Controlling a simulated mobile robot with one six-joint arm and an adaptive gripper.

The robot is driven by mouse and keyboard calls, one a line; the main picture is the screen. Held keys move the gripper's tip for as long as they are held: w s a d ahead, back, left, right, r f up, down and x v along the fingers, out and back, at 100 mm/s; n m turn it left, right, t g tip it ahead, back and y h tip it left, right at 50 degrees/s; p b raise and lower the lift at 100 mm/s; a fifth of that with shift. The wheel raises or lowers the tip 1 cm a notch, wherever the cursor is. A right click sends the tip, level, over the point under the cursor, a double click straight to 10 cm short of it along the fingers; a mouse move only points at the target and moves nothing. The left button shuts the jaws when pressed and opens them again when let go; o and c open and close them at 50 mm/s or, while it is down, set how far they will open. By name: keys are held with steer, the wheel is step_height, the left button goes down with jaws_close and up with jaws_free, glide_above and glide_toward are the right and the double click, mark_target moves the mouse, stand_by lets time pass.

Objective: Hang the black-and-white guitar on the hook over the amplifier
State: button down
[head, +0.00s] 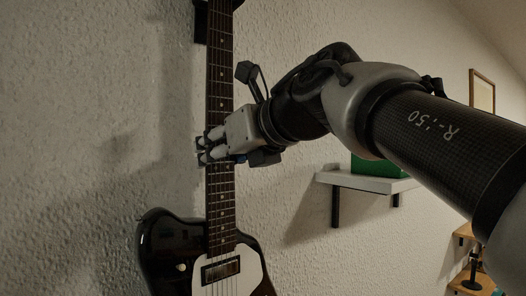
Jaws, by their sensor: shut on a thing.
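The black-and-white guitar (162,246) is upright against the textured wall, its body low in the head view and cut off by the bottom edge. Its long dark neck (220,112) runs up to the top edge. My gripper (206,149) comes from the right and is shut on the neck, above the body. A dark bracket-like piece (199,24) shows behind the top of the neck; I cannot tell if it is the hook or if the guitar rests on it. The guitar's head and the amplifier are out of view.
A white wall shelf (372,182) with a green object (376,166) on it is to the right, below my arm. A framed picture (482,91) hangs further right. A wooden shelf or table (466,232) is at the lower right. The wall left of the guitar is bare.

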steer(key=shift+s+r, duration=0.1)
steer(key=shift+r, duration=0.2)
stand_by(0.6)
steer(key=c, duration=1.3)
jaws_free()
steer(key=o, duration=0.4)
steer(key=shift+s+d+f, duration=0.15)
steer(key=shift+s+f, duration=0.05)
steer(key=shift+o, duration=0.3)
steer(key=shift+w+f, duration=0.1)
steer(key=shift+w, duration=0.15)
steer(key=shift+v, duration=2.55)
steer(key=shift+s+f, duration=0.1)
steer(key=shift+f, duration=0.05)
